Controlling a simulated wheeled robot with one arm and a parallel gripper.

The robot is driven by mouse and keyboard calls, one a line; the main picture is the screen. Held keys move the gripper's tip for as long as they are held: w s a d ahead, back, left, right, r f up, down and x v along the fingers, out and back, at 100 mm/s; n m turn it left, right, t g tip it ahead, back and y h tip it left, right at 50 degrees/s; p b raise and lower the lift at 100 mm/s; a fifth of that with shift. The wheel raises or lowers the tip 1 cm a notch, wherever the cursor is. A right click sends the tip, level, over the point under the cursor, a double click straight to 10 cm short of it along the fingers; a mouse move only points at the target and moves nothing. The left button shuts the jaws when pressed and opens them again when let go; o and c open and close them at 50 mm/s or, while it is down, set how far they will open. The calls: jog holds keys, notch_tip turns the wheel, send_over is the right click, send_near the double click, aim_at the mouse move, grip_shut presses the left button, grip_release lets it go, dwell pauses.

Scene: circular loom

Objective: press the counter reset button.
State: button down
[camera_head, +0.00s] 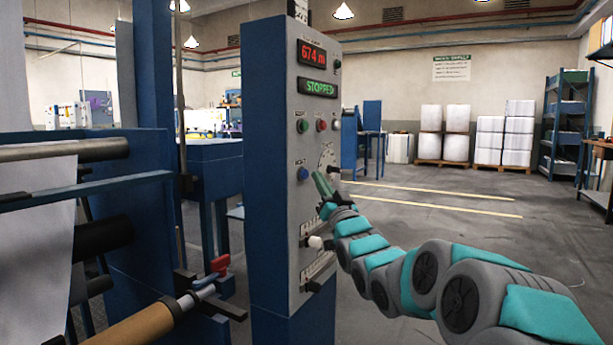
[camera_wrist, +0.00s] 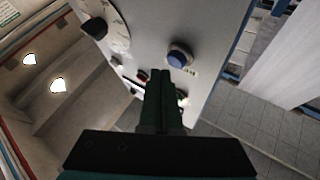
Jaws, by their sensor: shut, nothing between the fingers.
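The blue control box has a grey front panel (camera_head: 310,130) with a red "674 m" display (camera_head: 312,54) and a green "STOPPED" display (camera_head: 319,88). Below them are a green button (camera_head: 302,126), a red button (camera_head: 321,125) and a white button (camera_head: 335,124). A small dark round control (camera_head: 337,63) is beside the red display. A blue button (camera_head: 303,173) is lower left; it also shows in the wrist view (camera_wrist: 180,56). I cannot read which label is counter reset. My gripper (camera_head: 318,176) is shut and empty in front of the panel near the dial; its fingers (camera_wrist: 160,74) hide part of the panel.
A dial (camera_head: 327,158) is just above my gripper. The loom's roller and a red-handled lever (camera_head: 220,265) are at left. The floor (camera_head: 440,220) behind is open.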

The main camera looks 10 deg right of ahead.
dwell(0.6)
jog(key=shift+w+a, duration=0.25)
jog(key=shift+a, duration=0.05)
jog(key=shift+w+a, duration=0.3)
jog(key=shift+a, duration=0.1)
dwell(0.8)
dwell(0.3)
jog(key=shift+s+d+f, duration=0.1)
jog(key=shift+s+d, duration=0.4)
jog(key=shift+d, duration=0.2)
jog(key=s+d, duration=0.1)
jog(key=d, duration=0.1)
jog(key=s+d, duration=0.2)
jog(key=shift+b, duration=0.35)
